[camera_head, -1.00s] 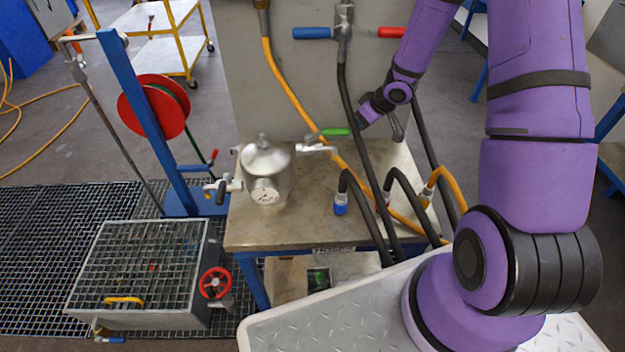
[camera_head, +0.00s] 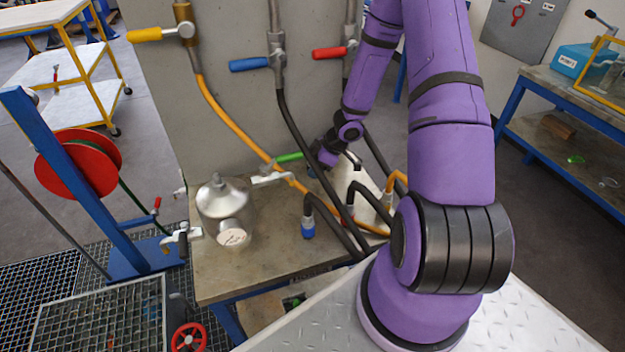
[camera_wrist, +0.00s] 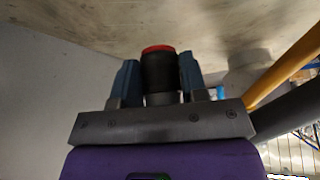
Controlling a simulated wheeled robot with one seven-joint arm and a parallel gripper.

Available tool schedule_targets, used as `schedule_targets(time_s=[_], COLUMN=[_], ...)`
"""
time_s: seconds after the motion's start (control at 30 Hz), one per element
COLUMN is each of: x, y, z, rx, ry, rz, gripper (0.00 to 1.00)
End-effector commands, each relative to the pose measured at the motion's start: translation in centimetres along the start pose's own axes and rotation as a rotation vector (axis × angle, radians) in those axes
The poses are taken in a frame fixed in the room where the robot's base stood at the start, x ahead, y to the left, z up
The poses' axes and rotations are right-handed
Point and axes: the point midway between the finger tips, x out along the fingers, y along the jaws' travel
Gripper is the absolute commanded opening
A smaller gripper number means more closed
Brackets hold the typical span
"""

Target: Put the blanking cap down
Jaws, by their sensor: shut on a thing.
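My gripper (camera_wrist: 160,75) is shut on a black round piece with a red end (camera_wrist: 158,65), which I take to be the blanking cap. The piece sits upright in the wrist view between the two blue-grey fingers. In the head view my gripper is at the back of the bench top (camera_head: 262,258), behind the black hoses. The held piece cannot be made out there. The bench top also fills the upper wrist view; the gap between it and the piece cannot be judged.
A silver vessel (camera_head: 218,200) with a round side flange (camera_head: 233,237) stands on the bench's left part. A green-handled valve (camera_head: 289,157), black hoses (camera_head: 297,128), an orange hose (camera_head: 228,124) and a blue-ended hose (camera_head: 308,228) crowd the middle. The front left bench top is bare.

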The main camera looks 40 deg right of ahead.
Motion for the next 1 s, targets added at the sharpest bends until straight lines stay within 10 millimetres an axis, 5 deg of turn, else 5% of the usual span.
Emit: schedule_targets(time_s=[0.4, 0.83, 0.87, 0.93, 1.0], x=[3.7, 4.1, 4.1, 4.1, 4.1], y=[0.0, 0.0, 0.0, 0.0, 0.0], z=[2.0, 2.3, 2.4, 2.3, 2.3], rx=[0.002, 0.001, 0.001, 0.001, 0.001], ry=[0.0, -0.001, -0.001, -0.001, -0.001], rz=[-0.001, 0.0, 0.001, 0.001, 0.001], gripper=[0.02, 0.02, 0.45, 0.61, 0.65])
